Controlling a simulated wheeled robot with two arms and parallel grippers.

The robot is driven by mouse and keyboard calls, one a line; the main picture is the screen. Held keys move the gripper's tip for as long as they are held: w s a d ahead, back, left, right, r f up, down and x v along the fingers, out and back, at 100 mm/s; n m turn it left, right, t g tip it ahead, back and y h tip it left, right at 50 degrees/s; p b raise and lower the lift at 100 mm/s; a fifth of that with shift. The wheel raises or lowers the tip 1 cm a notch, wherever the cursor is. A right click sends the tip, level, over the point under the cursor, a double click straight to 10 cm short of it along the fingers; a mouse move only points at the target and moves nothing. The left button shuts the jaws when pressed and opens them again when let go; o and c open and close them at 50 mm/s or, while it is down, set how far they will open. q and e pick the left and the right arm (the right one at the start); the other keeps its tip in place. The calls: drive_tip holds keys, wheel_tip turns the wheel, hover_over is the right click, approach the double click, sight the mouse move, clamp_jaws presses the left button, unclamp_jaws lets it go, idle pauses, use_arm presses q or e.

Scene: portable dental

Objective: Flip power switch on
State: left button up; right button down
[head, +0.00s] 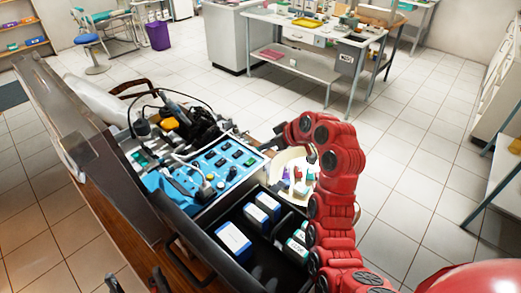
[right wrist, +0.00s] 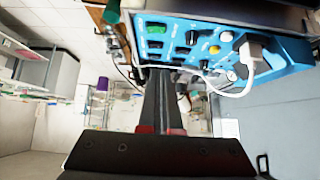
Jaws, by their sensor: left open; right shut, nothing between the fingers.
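The blue control panel (head: 207,165) of the portable dental unit sits in an open case and carries several dark and green switches. In the right wrist view the panel (right wrist: 175,25) is at the top, with a green switch (right wrist: 155,29) and black switches (right wrist: 192,37) beside it. I cannot tell which one is the power switch, or its position. My right gripper (right wrist: 170,75) is shut and empty, its fingertips close to the panel's lower edge in that view; contact is unclear. My left gripper (head: 136,283) is open at the bottom edge of the head view, partly cut off.
A black case compartment (head: 270,262) holds blue-and-white boxes (head: 234,241). A white plug and cable (right wrist: 250,52) sit on the panel near the switches. Hoses and handpieces (head: 190,120) stand behind it. The raised lid (head: 75,120) is at left. A white table (head: 310,30) stands beyond open floor.

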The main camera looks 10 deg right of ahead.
drive_tip(key=shift+r, duration=0.1)
drive_tip(key=shift+s, duration=0.1)
drive_tip(key=b, duration=0.2)
drive_tip(key=d+b, duration=0.1)
drive_tip(key=b, duration=0.2)
drive_tip(key=shift+w+d+r+h, duration=0.2)
drive_tip(key=shift+w+h, duration=0.1)
drive_tip(key=shift+w, duration=0.1)
